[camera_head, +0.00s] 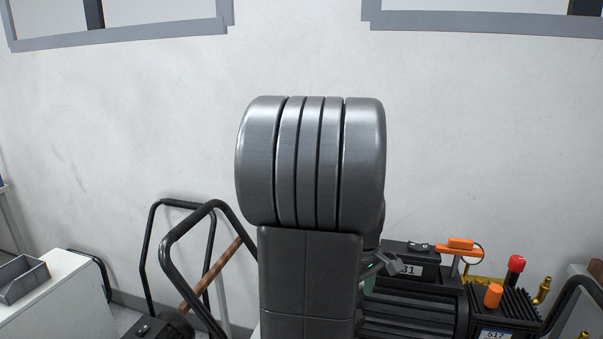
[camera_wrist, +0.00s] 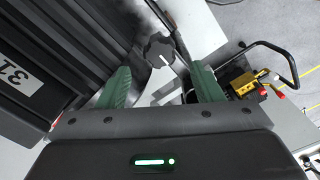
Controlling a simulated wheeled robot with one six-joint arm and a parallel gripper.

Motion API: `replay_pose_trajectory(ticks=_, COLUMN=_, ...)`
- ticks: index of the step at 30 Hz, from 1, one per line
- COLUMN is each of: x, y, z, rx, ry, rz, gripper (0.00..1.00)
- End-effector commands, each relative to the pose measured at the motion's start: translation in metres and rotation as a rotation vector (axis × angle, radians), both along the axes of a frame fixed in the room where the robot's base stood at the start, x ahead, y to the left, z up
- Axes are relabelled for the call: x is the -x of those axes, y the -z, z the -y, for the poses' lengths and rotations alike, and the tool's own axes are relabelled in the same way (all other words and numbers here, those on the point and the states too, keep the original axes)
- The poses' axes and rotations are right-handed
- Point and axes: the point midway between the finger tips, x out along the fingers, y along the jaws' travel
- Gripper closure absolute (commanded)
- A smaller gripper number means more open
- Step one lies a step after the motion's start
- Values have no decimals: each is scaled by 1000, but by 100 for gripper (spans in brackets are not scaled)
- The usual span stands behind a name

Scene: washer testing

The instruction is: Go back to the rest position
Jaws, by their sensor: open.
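My gripper (camera_wrist: 160,80) is open in the wrist view, its two green fingers spread apart with nothing held between them. A dark knob (camera_wrist: 158,48) shows beyond the gap between the fingertips; I cannot tell how far off it is. A black ribbed machine (camera_wrist: 75,45) with a label reading 31 fills the left of the wrist view, close to the left finger. In the head view my large grey arm covers the middle. The body of my gripper shows only in part beside the black machine (camera_head: 415,300), and its fingers are hidden there.
A black box labelled 517 (camera_head: 505,308) with an orange knob (camera_head: 493,295) and a red knob (camera_head: 516,264) stands at right. Black tubular rails (camera_head: 165,250) stand left of my arm. A white cabinet (camera_head: 60,295) bears a grey tray (camera_head: 22,278).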

Motion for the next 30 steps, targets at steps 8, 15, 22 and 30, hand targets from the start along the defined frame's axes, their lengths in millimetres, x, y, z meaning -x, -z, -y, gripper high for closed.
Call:
replay_pose_trajectory(ticks=8, x=1, y=45, z=0, rx=-1, ry=0, rz=-3, gripper=40)
replay_pose_trajectory(ticks=15, x=0, y=54, z=0, rx=0, ry=14, rz=0, gripper=40)
replay_pose_trajectory(ticks=22, x=0, y=54, z=0, rx=0, ry=17, rz=0, gripper=40)
replay_pose_trajectory(ticks=30, x=0, y=40, z=0, rx=0, ry=0, rz=4, gripper=40)
